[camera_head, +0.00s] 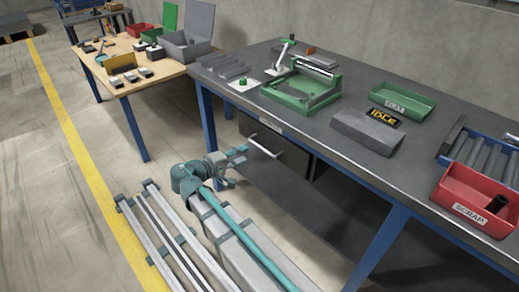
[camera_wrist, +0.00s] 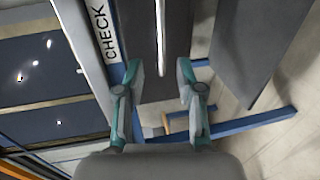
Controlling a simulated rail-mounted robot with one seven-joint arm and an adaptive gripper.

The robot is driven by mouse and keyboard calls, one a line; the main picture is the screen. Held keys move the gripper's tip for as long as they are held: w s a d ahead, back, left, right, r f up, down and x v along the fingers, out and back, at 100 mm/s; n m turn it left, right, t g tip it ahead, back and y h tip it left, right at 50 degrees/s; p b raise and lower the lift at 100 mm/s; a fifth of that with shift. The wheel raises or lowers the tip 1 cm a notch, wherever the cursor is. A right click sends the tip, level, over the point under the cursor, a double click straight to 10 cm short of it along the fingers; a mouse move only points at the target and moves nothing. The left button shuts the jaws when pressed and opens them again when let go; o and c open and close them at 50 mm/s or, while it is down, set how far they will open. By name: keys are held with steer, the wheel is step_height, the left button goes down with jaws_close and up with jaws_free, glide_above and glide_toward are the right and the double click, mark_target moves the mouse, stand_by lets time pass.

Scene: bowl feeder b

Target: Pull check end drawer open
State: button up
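The check end drawer (camera_head: 290,158) is a dark front under the bench top, below a white label on the bench edge. It looks shut. Its pale bar handle (camera_head: 265,146) runs along the front. In the wrist view the handle (camera_wrist: 161,35) points up the picture, near the CHECK label (camera_wrist: 103,30). My gripper (camera_head: 240,157) is just left of the handle's near-left end. In the wrist view my gripper (camera_wrist: 160,82) is open and empty, and the handle lines up with the gap between its fingers. I cannot tell the remaining depth between them.
The grey bench (camera_head: 330,115) carries a green fixture (camera_head: 305,92), a green tray (camera_head: 402,99), a grey block labelled IDLE (camera_head: 365,133) and a red scrap bin (camera_head: 475,200). Blue legs (camera_head: 385,240) stand below. A wooden table (camera_head: 125,75) is at left.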

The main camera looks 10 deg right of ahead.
mark_target(261, 147)
steer(key=x, duration=1)
steer(key=shift+b, duration=0.3)
jaws_close()
